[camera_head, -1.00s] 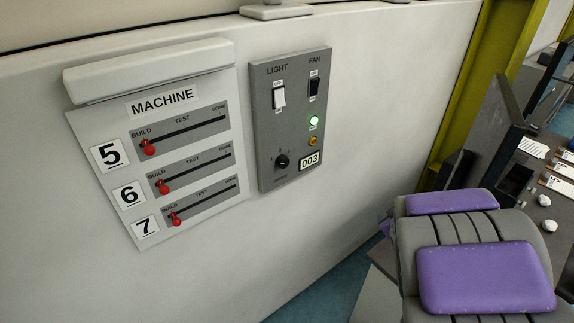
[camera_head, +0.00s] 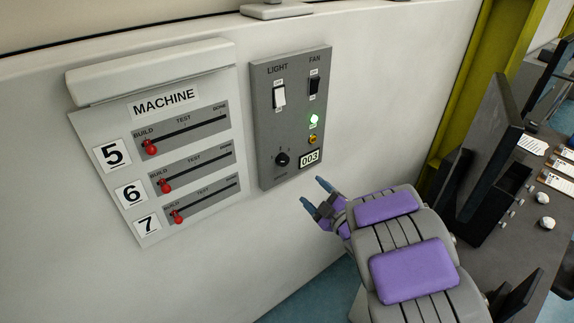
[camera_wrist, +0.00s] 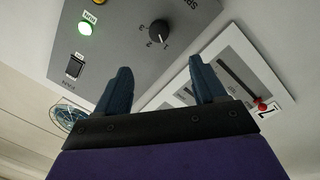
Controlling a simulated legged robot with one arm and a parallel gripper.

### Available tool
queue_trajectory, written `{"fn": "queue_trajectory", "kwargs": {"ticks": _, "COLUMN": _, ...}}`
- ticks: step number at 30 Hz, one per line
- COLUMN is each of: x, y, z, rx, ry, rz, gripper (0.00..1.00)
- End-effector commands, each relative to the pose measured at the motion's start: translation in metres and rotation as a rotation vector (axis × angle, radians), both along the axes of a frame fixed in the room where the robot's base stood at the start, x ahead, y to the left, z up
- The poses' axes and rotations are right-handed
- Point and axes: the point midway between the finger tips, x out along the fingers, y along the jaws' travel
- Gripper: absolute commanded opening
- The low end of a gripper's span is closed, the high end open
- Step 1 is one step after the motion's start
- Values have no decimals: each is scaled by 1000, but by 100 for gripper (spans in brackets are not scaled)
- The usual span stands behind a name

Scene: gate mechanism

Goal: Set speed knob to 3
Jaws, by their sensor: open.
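The black speed knob (camera_head: 281,159) sits low on the left of the grey control panel (camera_head: 262,119) on the white wall. The knob also shows in the wrist view (camera_wrist: 159,30), with the digits 1, 2 and 3 beside it. Its white mark appears to be near the 1. My gripper (camera_head: 315,194) is below and to the right of the knob in the head view, apart from the panel. In the wrist view its two blue fingers (camera_wrist: 160,80) are spread with nothing between them, and the knob lies beyond the gap.
The panel also carries a white light switch (camera_head: 279,97), a black fan switch (camera_head: 314,86), a lit green lamp (camera_head: 314,120) and a yellow button (camera_head: 313,140). A machine board (camera_head: 160,215) with red sliders is to the left. A dark desk (camera_head: 530,225) stands at right.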

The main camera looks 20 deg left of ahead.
Motion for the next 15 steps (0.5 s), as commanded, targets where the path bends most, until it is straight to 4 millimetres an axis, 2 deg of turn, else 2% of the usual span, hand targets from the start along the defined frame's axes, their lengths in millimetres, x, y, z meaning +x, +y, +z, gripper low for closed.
{"fn": "queue_trajectory", "kwargs": {"ticks": 15, "x": 62, "y": 67, "z": 0, "rx": 1, "ry": -1, "rz": 0, "gripper": 70}}
